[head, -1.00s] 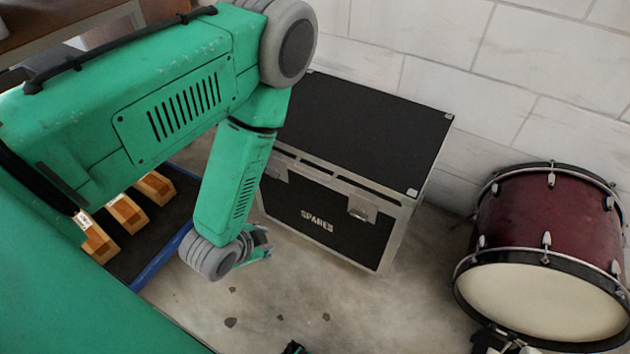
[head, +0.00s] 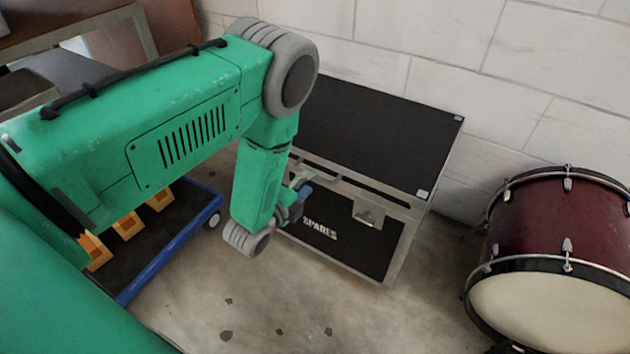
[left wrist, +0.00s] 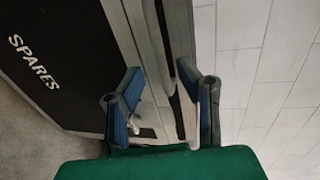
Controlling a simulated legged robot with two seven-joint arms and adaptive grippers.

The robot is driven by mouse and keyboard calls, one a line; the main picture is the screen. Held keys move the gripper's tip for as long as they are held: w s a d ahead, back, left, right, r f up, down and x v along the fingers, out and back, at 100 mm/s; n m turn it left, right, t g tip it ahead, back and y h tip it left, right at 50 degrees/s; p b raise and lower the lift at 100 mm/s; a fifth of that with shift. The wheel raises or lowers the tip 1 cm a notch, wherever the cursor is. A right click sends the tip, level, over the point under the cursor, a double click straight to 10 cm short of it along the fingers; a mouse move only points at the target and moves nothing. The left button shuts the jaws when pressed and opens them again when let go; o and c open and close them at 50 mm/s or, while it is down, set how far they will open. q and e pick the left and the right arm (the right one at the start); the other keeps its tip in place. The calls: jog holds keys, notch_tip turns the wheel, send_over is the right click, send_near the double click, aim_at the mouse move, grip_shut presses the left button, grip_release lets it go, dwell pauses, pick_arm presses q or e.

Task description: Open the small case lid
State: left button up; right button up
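The black case (head: 372,130) with silver edges and the word SPARES on its front stands on the floor against the wall. Its lid lies down flat on top. A dark slot runs along the front under the lid edge. A metal latch (head: 369,213) shows on the right of the front. My left gripper (head: 299,192) is at the left part of the case front, near the lid edge. In the left wrist view its two blue fingers (left wrist: 165,108) are apart, with the case's silver edge between and beyond them. I cannot tell if they touch it. My right gripper is not in view.
A red drum (head: 550,245) stands on the floor to the right of the case. A blue-edged dolly (head: 165,258) with orange blocks is at the left, under my arm. A white block wall (head: 530,70) is behind. The floor in front of the case is clear.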

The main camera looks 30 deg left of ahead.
pick_arm(q)
jog(key=shift+b+x, duration=0.5)
jog(key=shift+x, duration=1.7)
grip_shut()
jog(key=shift+r, duration=0.1)
